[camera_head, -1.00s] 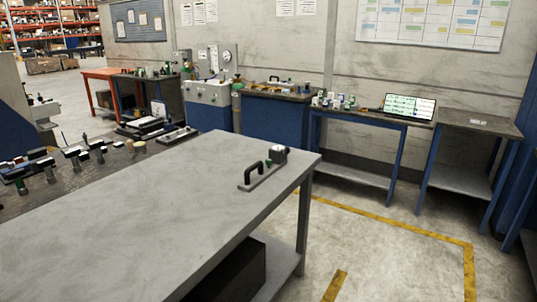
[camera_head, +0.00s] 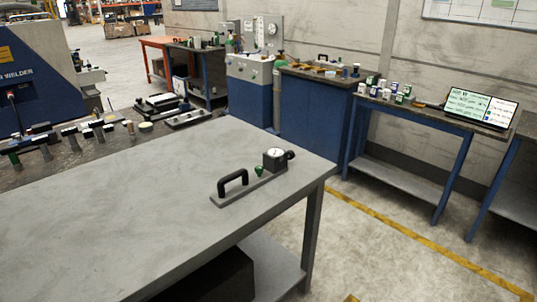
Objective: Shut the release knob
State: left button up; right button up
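A small device stands near the far right corner of the grey workbench (camera_head: 130,215). It has a flat grey base plate (camera_head: 250,188), a black arched handle (camera_head: 233,181) at its left end and a dark block with a round white dial (camera_head: 274,156) at its right end. A small green part (camera_head: 259,170) sits between handle and dial. A black round knob (camera_head: 290,155) sticks out from the block's right side. It is too small to tell whether the knob is open or shut. Neither of my grippers shows in the head view.
Several tools lie on a dark bench (camera_head: 62,168) at left, near a blue machine (camera_head: 35,70). Blue-legged tables with small cans (camera_head: 385,90) and a screen (camera_head: 480,107) stand along the wall. Floor right of the workbench is clear, with a yellow line (camera_head: 430,243). The workbench top is otherwise bare.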

aim_at(258, 169)
jog(key=i+l+u, duration=0.1)
jog(key=l, duration=0.2)
jog(key=i+l, duration=0.2)
jog(key=l, duration=0.15)
jog(key=i+l+u, duration=0.15)
jog(key=l, duration=0.15)
jog(key=i+l, duration=0.1)
jog(key=l, duration=0.25)
jog(key=i+l+u, duration=0.15)
jog(key=l, duration=0.2)
